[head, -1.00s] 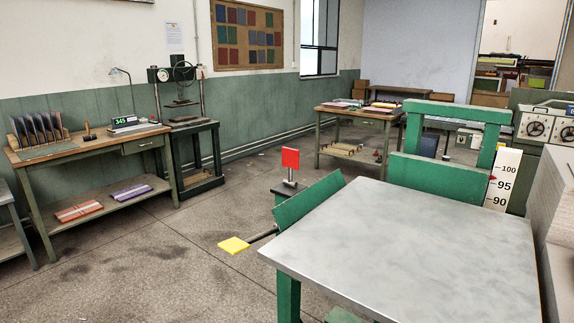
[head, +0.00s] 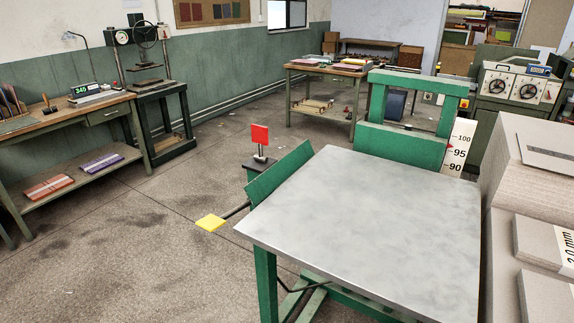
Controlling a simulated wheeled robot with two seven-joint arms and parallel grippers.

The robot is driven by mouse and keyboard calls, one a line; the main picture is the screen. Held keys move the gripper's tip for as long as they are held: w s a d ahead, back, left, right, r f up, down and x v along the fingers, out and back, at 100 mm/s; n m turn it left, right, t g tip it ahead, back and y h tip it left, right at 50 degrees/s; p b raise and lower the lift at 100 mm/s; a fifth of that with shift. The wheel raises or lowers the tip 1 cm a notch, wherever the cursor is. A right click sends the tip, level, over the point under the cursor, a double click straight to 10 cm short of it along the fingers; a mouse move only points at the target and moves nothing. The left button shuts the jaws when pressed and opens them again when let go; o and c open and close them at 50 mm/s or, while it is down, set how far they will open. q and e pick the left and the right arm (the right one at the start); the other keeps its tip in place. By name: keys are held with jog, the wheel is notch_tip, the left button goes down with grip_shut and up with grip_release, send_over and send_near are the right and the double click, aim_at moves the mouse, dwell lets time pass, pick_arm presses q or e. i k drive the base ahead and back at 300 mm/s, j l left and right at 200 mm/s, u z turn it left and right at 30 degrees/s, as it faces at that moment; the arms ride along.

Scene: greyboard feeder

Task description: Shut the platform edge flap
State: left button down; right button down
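The platform (head: 370,225) is a grey metal top on a green frame at the centre right. The green edge flap (head: 279,173) runs along its left edge and stands tilted up and outward. A dark rod with a flat yellow paddle (head: 211,222) sticks out to the left from beside the flap. A red square sign (head: 260,134) stands on a small dark post behind the flap. Neither of my grippers is in view.
Stacks of grey board (head: 540,200) stand close along the platform's right side. A green upright frame (head: 405,145) and a number scale (head: 459,148) stand behind it. A workbench (head: 75,118) is at the left. Open floor lies left of the platform.

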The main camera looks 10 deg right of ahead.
aim_at(257, 190)
jog(key=i+j, duration=0.6)
jog(key=j, duration=0.25)
jog(key=i+j+z, duration=0.1)
jog(key=i+j, duration=0.45)
jog(key=j, duration=0.3)
jog(key=i+j, duration=0.3)
jog(key=j, duration=0.15)
jog(key=i+j+z, duration=0.1)
jog(key=i+j, duration=0.2)
jog(key=j, duration=0.15)
